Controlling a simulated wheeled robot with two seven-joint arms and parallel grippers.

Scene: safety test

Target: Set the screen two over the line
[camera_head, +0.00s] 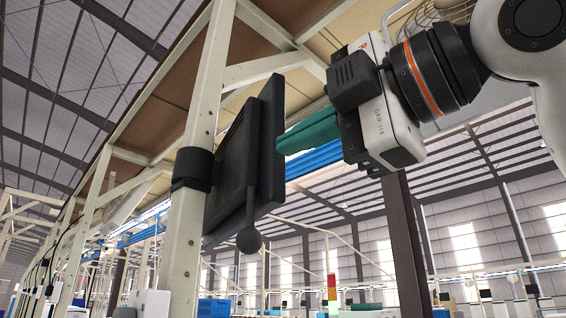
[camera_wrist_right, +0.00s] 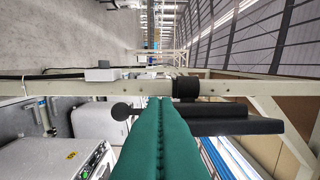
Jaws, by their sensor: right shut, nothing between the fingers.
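A dark flat screen (camera_head: 238,165) is mounted on a pale post (camera_head: 207,95) by a black clamp (camera_head: 192,170). A rod ending in a dark ball (camera_head: 249,240) hangs from it. My right gripper (camera_head: 281,143) has teal fingers pressed together, empty, with the tips close to the screen's right edge. In the right wrist view the screen (camera_wrist_right: 225,126) is nearly edge-on, beside the shut fingers (camera_wrist_right: 160,102); the ball (camera_wrist_right: 121,111) is on their other side. I cannot tell whether the fingertips touch the screen. My left gripper is out of view.
Pale beams of the frame (camera_head: 270,68) run above and beside the screen. A dark column (camera_head: 405,240) stands behind my right arm. In the right wrist view, a light machine (camera_wrist_right: 55,160) is at lower left.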

